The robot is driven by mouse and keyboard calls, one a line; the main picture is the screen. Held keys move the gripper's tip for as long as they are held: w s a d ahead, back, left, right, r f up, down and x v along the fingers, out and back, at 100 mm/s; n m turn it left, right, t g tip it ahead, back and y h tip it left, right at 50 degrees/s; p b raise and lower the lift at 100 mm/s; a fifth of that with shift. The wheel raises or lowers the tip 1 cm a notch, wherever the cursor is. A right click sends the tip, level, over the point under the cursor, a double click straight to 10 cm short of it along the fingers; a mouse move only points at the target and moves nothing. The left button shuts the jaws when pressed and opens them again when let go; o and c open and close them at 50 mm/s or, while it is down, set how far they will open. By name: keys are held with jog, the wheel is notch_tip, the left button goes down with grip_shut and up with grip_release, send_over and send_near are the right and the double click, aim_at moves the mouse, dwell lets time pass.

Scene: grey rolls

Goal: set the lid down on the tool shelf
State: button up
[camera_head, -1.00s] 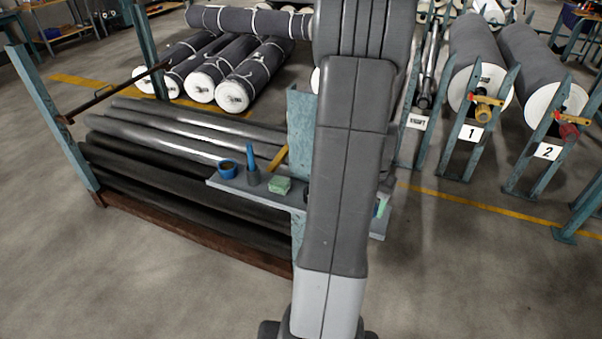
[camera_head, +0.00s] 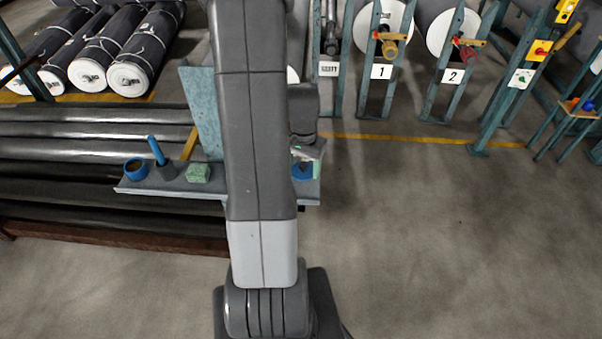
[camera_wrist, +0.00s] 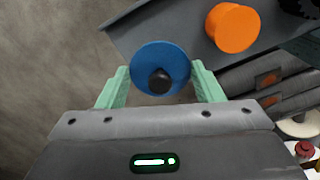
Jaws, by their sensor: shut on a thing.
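The lid is a blue disc with a black knob, seen between my fingers in the wrist view (camera_wrist: 177,60). It also shows as a small blue patch beside my arm in the head view (camera_head: 302,172). My gripper (camera_wrist: 160,84) is shut on the lid with pale green fingers either side. The tool shelf (camera_head: 215,191) is a grey ledge on the rack's end. In the wrist view the lid overlaps the shelf's edge (camera_wrist: 130,36); whether it touches the shelf I cannot tell. My arm hides the shelf's middle in the head view.
An orange cylinder (camera_wrist: 233,27) stands near the lid.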

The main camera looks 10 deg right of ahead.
aim_at(303, 168)
jog(key=shift+f, duration=1.95)
jog(key=shift+f, duration=0.1)
jog(key=o, duration=1)
jog(key=shift+c, duration=0.2)
notch_tip(303, 168, up, 12)
jog(key=shift+r, duration=0.15)
